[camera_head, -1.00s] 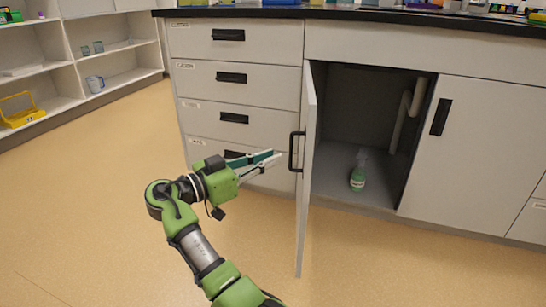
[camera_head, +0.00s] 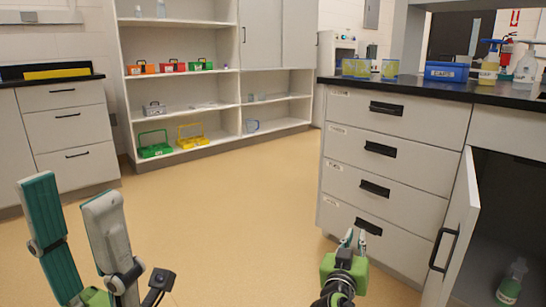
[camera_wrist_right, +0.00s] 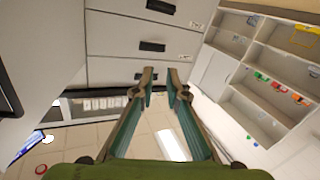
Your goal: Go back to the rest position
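My left gripper (camera_head: 70,188) stands at the lower left of the head view, fingers pointing up, apart and empty. My right gripper (camera_head: 354,237) is low in the head view, in front of the drawers and left of the open cabinet door (camera_head: 457,232). It is apart from the door handle (camera_head: 443,250). In the right wrist view the right gripper's (camera_wrist_right: 161,76) fingers are apart with nothing between them.
The drawer unit (camera_head: 345,175) and dark countertop (camera_head: 430,92) are at the right. Shelves (camera_head: 190,92) with toolboxes stand at the back. The floor (camera_head: 220,215) between is clear.

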